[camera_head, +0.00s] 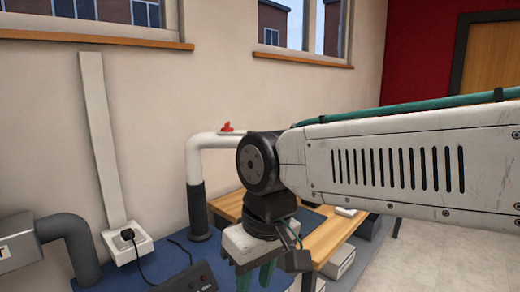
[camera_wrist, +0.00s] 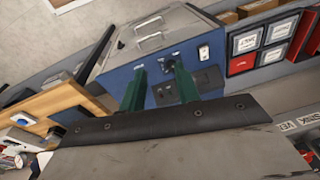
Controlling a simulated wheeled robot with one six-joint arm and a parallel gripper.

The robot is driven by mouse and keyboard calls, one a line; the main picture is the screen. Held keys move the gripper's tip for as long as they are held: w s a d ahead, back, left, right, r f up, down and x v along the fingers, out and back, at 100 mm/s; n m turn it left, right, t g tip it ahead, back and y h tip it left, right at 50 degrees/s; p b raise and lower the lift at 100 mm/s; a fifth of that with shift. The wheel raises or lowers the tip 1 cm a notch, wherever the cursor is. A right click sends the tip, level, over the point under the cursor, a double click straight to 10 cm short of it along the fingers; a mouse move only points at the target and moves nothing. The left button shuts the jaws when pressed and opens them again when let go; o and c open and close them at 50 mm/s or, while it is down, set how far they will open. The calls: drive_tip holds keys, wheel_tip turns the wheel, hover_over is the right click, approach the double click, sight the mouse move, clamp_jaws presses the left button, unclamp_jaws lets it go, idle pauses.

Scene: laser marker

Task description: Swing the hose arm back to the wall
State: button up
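A white bent pipe (camera_head: 197,160), which looks like the hose arm, rises from a dark grey sleeve (camera_head: 198,208) near the wall in the head view. It bends to the right and passes behind my arm, so its far end is hidden. A red knob (camera_head: 227,127) sits on its top. My gripper (camera_head: 256,277) points down in front of and to the right of the pipe, apart from it. In the wrist view its two green fingers (camera_wrist: 158,72) are spread with nothing between them. The hose arm is not clear in the wrist view.
A blue machine (camera_wrist: 170,55) with a grey handled lid lies beyond the fingers. A wooden bench (camera_head: 325,237) stands below my arm. A wall socket (camera_head: 128,243), a grey pipe (camera_head: 75,240) and a dark box (camera_head: 190,278) are at left. Pale floor (camera_head: 450,255) is clear at right.

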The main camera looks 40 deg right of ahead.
drive_tip(key=w+a+r+m+t+y, duration=0.1)
drive_tip(key=w+r+m+t+y, duration=0.25)
drive_tip(key=w, duration=0.65)
drive_tip(key=w+d+r+m+t+y, duration=0.1)
drive_tip(key=w+d+r+m+t, duration=0.3)
drive_tip(key=w+d+m+t, duration=0.25)
drive_tip(key=w+d+r+m+t+h, duration=0.2)
drive_tip(key=d+m+h, duration=0.35)
drive_tip(key=d, duration=0.95)
drive_tip(key=w+d+r+m+t+h, duration=0.15)
drive_tip(key=d+m+h, duration=0.45)
drive_tip(key=d, duration=0.9)
drive_tip(key=shift+m+y, duration=0.4)
drive_tip(key=shift+m, duration=0.05)
drive_tip(key=x, duration=0.7)
drive_tip(key=shift+d+r, duration=0.15)
drive_tip(key=shift+d, duration=0.05)
